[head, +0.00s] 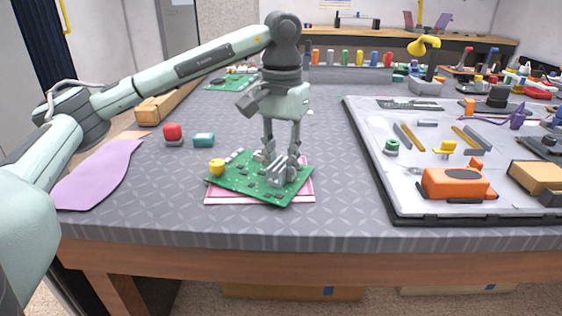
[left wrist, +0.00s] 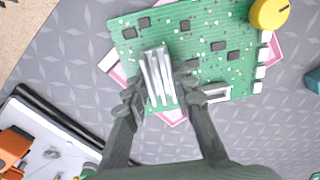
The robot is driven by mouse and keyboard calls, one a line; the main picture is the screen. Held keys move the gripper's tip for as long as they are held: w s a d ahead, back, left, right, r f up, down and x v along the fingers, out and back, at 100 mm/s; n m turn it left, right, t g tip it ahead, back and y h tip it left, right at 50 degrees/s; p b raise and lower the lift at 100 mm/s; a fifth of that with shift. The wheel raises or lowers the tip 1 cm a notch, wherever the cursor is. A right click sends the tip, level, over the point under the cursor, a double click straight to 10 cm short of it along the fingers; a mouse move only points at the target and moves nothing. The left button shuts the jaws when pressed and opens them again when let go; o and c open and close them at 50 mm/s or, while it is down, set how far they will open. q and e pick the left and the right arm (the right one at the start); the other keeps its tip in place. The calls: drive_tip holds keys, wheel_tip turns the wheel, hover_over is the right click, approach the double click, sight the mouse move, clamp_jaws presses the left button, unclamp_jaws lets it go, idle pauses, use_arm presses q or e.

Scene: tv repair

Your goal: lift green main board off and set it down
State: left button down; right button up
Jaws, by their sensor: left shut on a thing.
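The green main board (head: 240,178) is over a pink mat (head: 305,196) near the front middle of the table, turned at an angle to it. Whether it touches the mat I cannot tell. The board carries a yellow round part, dark chips and a silver finned heat sink (left wrist: 158,75). My left gripper (head: 277,165) points down over the board and is shut on the heat sink. In the left wrist view its fingers (left wrist: 160,85) stand on both sides of the fins, and the board (left wrist: 205,40) shows beyond them. My right gripper is not in view.
An open TV panel (head: 362,135) with an orange tool (head: 455,183) and other parts lies to the right. Another green board (head: 230,82) lies behind. Table between mat and panel is clear.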

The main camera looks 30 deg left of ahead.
use_arm(q)
drive_tip(key=shift+f, duration=0.3)
drive_tip(key=c, duration=1.2)
unclamp_jaws()
drive_tip(key=shift+r, duration=0.1)
wheel_tip(320, 180, up, 12)
